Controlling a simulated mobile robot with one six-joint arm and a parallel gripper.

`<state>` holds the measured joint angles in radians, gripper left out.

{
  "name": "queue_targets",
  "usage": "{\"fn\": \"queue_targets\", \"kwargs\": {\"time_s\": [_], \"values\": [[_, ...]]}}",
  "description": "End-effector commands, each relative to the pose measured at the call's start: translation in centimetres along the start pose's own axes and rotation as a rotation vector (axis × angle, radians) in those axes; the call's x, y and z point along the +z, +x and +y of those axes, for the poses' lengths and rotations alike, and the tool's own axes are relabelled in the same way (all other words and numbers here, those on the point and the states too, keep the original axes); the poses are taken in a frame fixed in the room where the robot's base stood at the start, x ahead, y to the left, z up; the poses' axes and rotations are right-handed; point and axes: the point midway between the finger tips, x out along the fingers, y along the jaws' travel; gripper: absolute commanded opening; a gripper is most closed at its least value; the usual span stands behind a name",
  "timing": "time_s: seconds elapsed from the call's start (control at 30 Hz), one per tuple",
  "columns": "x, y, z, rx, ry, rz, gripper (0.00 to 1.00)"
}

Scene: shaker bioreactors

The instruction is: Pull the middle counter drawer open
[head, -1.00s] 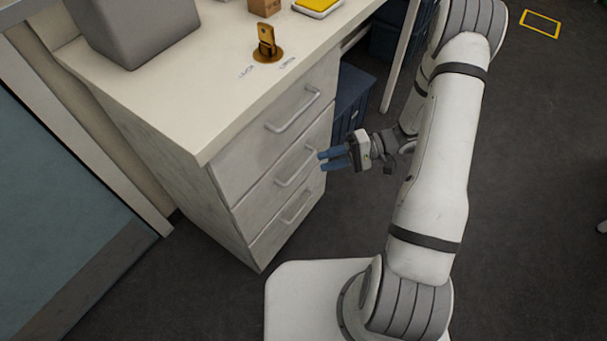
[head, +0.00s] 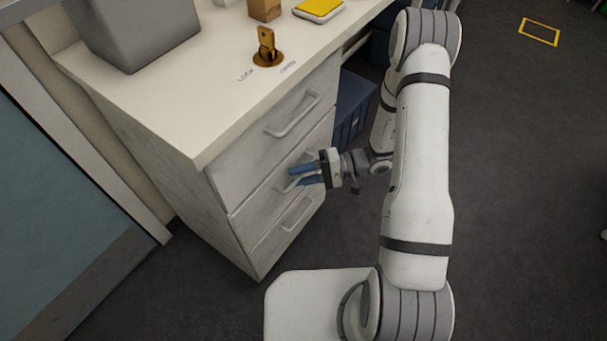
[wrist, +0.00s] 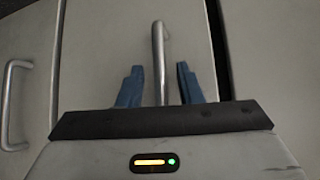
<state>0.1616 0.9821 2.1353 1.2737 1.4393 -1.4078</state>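The middle counter drawer (head: 245,214) is closed, flush with the drawers above and below. Its silver bar handle (head: 282,188) is partly hidden behind my gripper in the head view. My gripper (head: 292,176) is at this handle with its blue fingers pointing at the drawer front. In the wrist view my gripper (wrist: 158,85) is open, one blue finger on each side of the middle handle (wrist: 158,45), with gaps on both sides. The wrist view shows the middle drawer front (wrist: 110,50) behind it.
The top drawer handle (head: 293,115) and bottom drawer handle (head: 297,214) are above and below. On the counter (head: 190,110) stand a brass lock lever (head: 267,48), a grey box (head: 135,30) and a small brown box (head: 264,9). A blue bin (head: 350,108) is beside the drawers.

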Motion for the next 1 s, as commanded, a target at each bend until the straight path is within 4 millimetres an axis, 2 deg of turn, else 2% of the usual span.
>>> {"fn": "queue_targets", "kwargs": {"time_s": [0.07, 0.47, 0.8, 0.83, 1.0], "values": [[0.0, -0.02, -0.01, 0.0, 0.0, 0.0, 0.32], [0.01, -0.06, 0.0, 0.0, 0.0, 0.0, 0.0], [0.01, -0.08, 0.03, 0.0, 0.0, 0.0, 0.0], [0.04, -1.0, 0.17, 0.0, 0.0, 0.005, 0.0], [0.06, -0.56, 0.15, 0.001, 0.0, 0.002, 0.0]]}}
